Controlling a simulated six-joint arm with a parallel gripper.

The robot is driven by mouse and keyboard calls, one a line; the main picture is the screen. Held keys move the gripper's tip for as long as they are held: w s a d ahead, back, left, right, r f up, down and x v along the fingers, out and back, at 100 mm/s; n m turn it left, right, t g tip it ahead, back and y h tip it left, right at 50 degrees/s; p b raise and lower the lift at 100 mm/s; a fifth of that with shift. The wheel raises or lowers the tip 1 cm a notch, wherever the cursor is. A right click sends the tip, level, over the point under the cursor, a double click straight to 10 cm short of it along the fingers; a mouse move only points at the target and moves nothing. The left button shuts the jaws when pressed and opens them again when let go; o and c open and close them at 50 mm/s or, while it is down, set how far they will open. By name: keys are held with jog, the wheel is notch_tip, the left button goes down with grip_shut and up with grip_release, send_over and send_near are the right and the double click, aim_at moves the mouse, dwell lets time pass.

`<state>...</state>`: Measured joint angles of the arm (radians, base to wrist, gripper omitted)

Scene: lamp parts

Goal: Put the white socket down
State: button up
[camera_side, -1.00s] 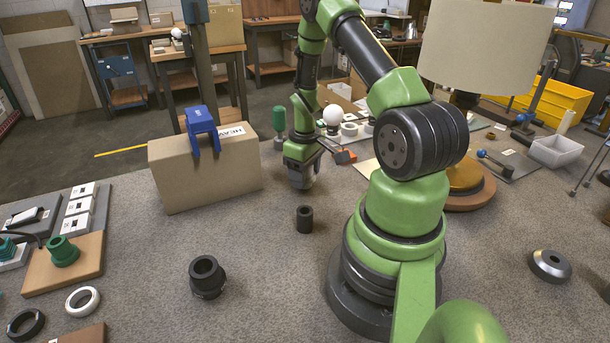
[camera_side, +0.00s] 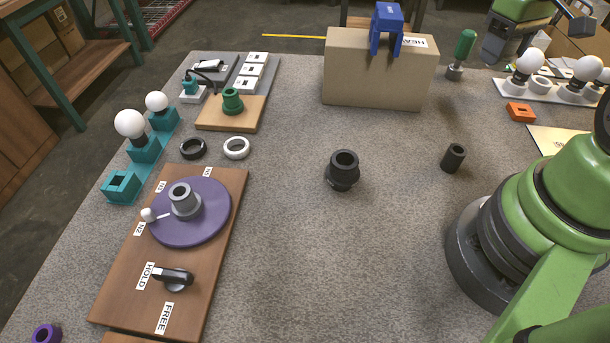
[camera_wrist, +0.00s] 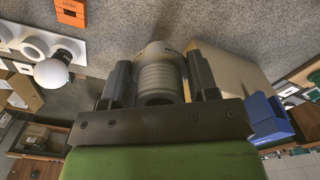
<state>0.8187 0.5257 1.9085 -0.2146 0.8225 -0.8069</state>
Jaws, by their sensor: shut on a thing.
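The white socket (camera_wrist: 160,78), a ribbed cylinder that looks pale grey in shade, is between the two dark fingers of my gripper (camera_wrist: 160,70) in the wrist view. The fingers are shut on its sides. Its far end has a wider collar with dark lettering. In the wrist view, the grey tabletop shows beyond it; I cannot tell whether the socket touches it.
A cardboard box (camera_side: 375,82) carries a blue bracket (camera_side: 387,28). A black socket (camera_side: 343,170) and black cylinder (camera_side: 453,158) stand on the table. A purple disc (camera_side: 215,225) lies on a brown board. A white ring (camera_side: 236,148) lies near a green part (camera_side: 232,102). The middle front is clear.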

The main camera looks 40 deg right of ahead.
notch_tip(320, 180, up, 7)
jog(key=shift+f, duration=0.1)
jog(key=w+a+n, duration=0.5)
jog(key=w+a, duration=0.1)
jog(key=a, duration=0.2)
jog(key=n, duration=2)
send_over(298, 242)
notch_tip(298, 242, down, 17)
jog(key=shift+r, duration=0.1)
jog(key=shift+f, duration=2.2)
